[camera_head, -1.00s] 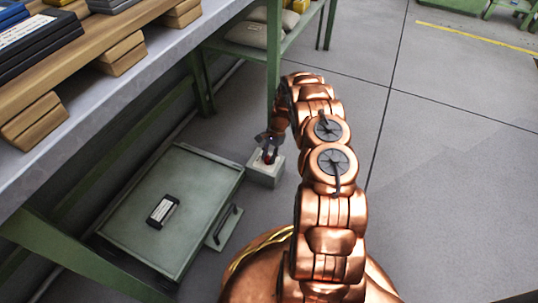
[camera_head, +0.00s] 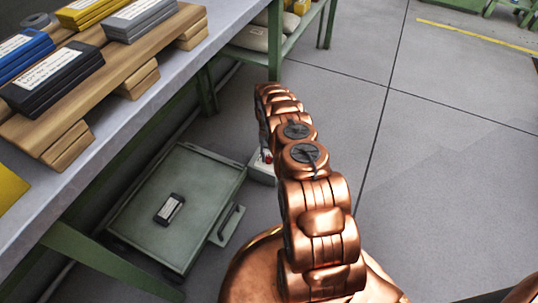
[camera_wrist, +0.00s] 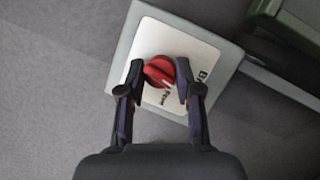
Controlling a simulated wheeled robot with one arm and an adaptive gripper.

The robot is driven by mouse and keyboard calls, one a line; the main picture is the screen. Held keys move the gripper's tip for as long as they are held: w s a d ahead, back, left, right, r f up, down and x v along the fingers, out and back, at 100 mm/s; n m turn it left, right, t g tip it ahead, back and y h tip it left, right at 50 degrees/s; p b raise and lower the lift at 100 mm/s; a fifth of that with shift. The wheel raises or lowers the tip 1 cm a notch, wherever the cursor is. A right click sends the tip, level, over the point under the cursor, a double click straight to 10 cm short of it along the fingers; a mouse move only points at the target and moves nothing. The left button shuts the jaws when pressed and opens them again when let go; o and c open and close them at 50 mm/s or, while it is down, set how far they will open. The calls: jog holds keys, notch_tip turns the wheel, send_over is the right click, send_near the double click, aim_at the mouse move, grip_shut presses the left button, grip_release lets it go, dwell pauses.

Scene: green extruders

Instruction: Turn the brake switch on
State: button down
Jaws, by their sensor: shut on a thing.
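The brake switch is a red round knob (camera_wrist: 158,72) with a pale mark, on a white labelled plate (camera_wrist: 205,58) on top of a small light grey box (camera_wrist: 119,58). Part of the label is hidden. My gripper (camera_wrist: 159,80) has its two dark fingers on either side of the knob and is shut on it. In the head view the red knob (camera_head: 267,156) and the box (camera_head: 260,172) show beside my arm, which hides most of the gripper.
A green-grey case (camera_head: 140,190) with a black labelled item (camera_head: 170,209) lies on the floor left of the box. A workbench (camera_head: 120,120) with wooden blocks and coloured boxes stands above it. Open floor (camera_head: 450,200) lies to the right.

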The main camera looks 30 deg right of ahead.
jog(key=shift+s+n+h, duration=0.1)
jog(key=shift+n+h, duration=0.2)
jog(key=shift+n, duration=0.5)
jog(key=c, duration=0.8)
grip_release()
jog(key=v, duration=1.2)
jog(key=shift+w, duration=0.25)
